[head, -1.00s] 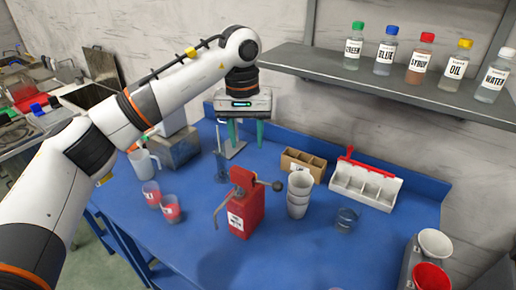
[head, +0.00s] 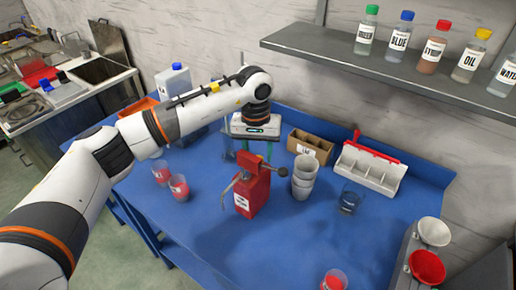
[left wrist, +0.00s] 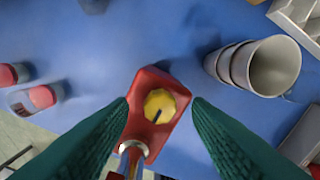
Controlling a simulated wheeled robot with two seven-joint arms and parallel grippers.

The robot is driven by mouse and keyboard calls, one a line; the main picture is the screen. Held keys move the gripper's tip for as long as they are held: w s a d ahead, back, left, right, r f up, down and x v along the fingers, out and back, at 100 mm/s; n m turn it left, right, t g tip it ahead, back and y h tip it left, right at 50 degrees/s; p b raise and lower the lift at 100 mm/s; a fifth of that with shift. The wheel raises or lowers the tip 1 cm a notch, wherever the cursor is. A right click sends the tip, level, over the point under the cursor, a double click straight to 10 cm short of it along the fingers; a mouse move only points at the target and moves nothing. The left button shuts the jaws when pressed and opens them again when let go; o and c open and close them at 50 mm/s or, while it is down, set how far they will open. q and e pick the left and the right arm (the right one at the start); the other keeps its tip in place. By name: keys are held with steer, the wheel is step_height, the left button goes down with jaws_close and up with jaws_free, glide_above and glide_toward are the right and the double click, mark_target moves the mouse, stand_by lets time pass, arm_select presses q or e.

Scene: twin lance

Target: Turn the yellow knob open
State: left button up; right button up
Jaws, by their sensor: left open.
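The yellow knob (left wrist: 160,105) shows in the left wrist view as a disc with a dark slot on top of the red dispenser (left wrist: 143,128). The red dispenser also stands on the blue table in the head view (head: 252,192), with a bent metal spout on its left and a dark ball-ended lever on its right. My left gripper (left wrist: 160,101) is open, its green fingers on either side of the knob in the picture. I see no contact with the knob. In the head view my left gripper (head: 254,150) points down just behind the dispenser's top. My right gripper is not in view.
Stacked white cups (head: 304,178) stand close right of the dispenser. A clear glass (head: 350,199), a cardboard box (head: 311,147) and a white compartment tray (head: 369,170) are farther right. Red-filled cups (head: 179,187) stand to the left. A bottle shelf (head: 400,75) overhangs the back.

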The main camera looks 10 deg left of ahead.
arm_select(q)
steer(key=shift+f, duration=0.4)
